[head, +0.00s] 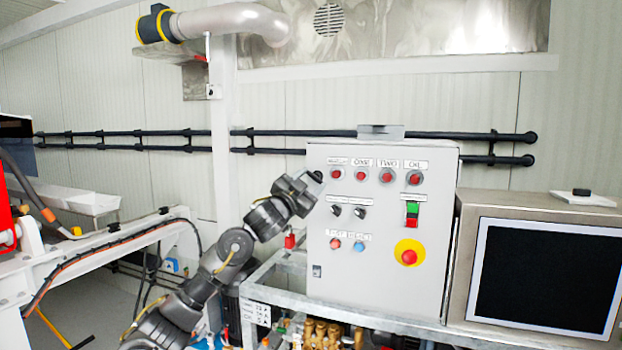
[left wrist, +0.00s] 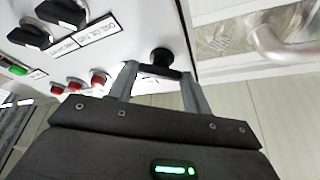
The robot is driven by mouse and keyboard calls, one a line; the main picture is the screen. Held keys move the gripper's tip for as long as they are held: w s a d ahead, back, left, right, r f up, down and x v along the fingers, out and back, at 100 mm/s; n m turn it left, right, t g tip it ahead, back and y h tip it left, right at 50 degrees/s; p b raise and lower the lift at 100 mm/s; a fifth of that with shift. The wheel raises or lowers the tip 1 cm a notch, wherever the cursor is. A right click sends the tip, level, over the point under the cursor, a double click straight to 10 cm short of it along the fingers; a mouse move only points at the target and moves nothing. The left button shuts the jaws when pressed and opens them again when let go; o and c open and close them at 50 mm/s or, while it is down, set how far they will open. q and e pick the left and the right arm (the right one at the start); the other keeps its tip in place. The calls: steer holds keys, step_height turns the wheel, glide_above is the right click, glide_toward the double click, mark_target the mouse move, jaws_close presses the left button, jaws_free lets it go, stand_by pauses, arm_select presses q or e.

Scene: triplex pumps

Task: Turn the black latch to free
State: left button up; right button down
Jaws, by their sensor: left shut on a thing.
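A grey control box (head: 378,270) stands in the middle of the head view, with lamps, switches and labels on its front. The black latch (left wrist: 162,57) is at the box's edge, with a round head and a short bar. In the head view the black latch (head: 317,175) shows small at the box's upper left edge. My left gripper (head: 309,185) reaches it from the lower left. In the left wrist view my left gripper (left wrist: 158,80) has one finger on each side of the latch and is shut on it; the fingers partly hide the bar. My right gripper is not in view.
Two black rotary switches (head: 348,212), red lamps (head: 387,177) and a red emergency button (head: 409,256) are on the box front. A monitor (head: 545,275) stands to the right. A metal frame (head: 275,285) and a white beam (head: 110,245) lie near my left arm.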

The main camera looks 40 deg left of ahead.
arm_select(q)
steer(key=m+h+p, duration=0.1)
steer(key=m, duration=0.1)
steer(key=m+g+p, duration=0.1)
steer(key=m, duration=0.1)
steer(key=m+h+p, duration=0.1)
steer(key=m, duration=0.2)
steer(key=shift+a+r+h, duration=0.15)
steer(key=shift+r+h, duration=0.15)
steer(key=shift+r, duration=0.1)
steer(key=m+g+p, duration=0.1)
steer(key=m+p, duration=0.1)
steer(key=m, duration=0.1)
steer(key=shift+g+h, duration=0.3)
steer(key=shift+m+g+p, duration=0.4)
steer(key=shift+m+p, duration=0.45)
steer(key=shift+m, duration=0.45)
steer(key=shift+f, duration=0.1)
steer(key=o, duration=0.7)
steer(key=s+b, duration=0.6)
steer(key=s, duration=0.4)
steer(key=shift+s+a, duration=0.3)
steer(key=shift+s, duration=0.1)
